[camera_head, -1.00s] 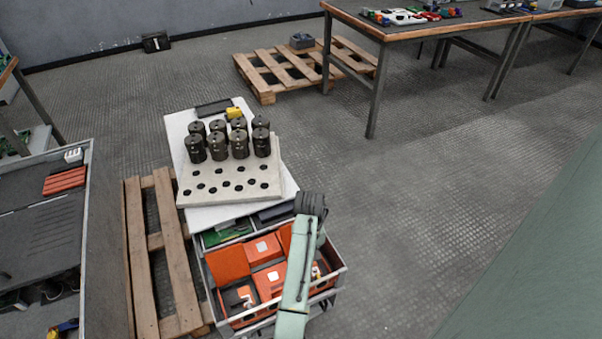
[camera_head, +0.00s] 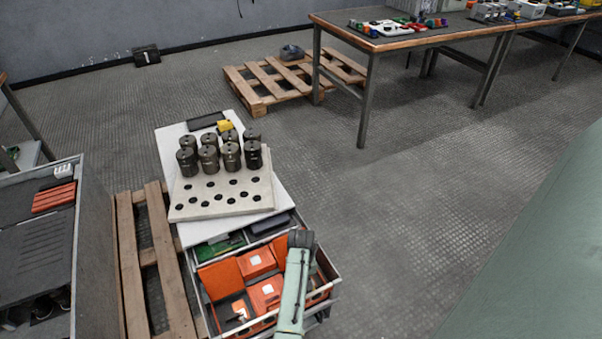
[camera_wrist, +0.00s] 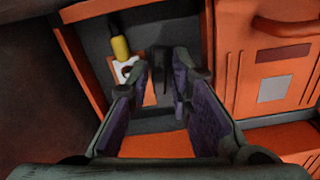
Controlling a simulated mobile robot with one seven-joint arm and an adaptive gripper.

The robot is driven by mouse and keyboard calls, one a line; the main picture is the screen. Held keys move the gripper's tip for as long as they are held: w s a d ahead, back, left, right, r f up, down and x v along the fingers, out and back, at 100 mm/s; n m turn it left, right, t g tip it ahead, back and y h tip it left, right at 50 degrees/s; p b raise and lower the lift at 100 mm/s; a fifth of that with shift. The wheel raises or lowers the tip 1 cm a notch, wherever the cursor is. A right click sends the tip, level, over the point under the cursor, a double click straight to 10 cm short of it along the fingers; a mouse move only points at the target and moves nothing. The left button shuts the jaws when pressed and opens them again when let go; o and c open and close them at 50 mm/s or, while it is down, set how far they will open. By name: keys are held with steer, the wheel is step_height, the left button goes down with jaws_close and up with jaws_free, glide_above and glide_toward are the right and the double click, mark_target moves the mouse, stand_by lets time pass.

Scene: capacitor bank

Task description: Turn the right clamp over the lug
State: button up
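In the wrist view my gripper (camera_wrist: 163,78) reaches down into a dark grey recess between orange walls. Its two fingers with purple pads stand apart, with a gap between the tips. A narrow dark upright part (camera_wrist: 158,68) shows between them; I cannot tell whether it is the clamp or whether a finger touches it. Left of the tips lie a yellow cylinder (camera_wrist: 120,47) and a white and orange plate with a dark round spot (camera_wrist: 126,70), perhaps the lug. In the head view my arm hides the gripper over the drawer with orange units (camera_head: 265,293).
An orange housing (camera_wrist: 265,85) with a handle and white label stands close to the right of my gripper. In the head view, a pale holed board (camera_head: 222,200) with several dark cylinders stands behind the drawer. A wooden pallet (camera_head: 130,265) lies left; the floor right is clear.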

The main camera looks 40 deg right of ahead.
jaws_close()
steer(key=shift+r+m, duration=0.1)
steer(key=shift+m, duration=0.3)
steer(key=shift+m+p, duration=0.8)
steer(key=shift+m, duration=0.2)
steer(key=m+p, duration=0.1)
steer(key=m, duration=0.3)
steer(key=shift+w+m+p, duration=0.1)
steer(key=shift+m+p, duration=0.2)
steer(key=shift+p, duration=0.05)
steer(key=m+p, duration=0.1)
steer(key=m, duration=0.3)
steer(key=shift+m, duration=0.3)
steer(key=shift+m+p, duration=0.5)
steer(key=shift+m, duration=1.4)
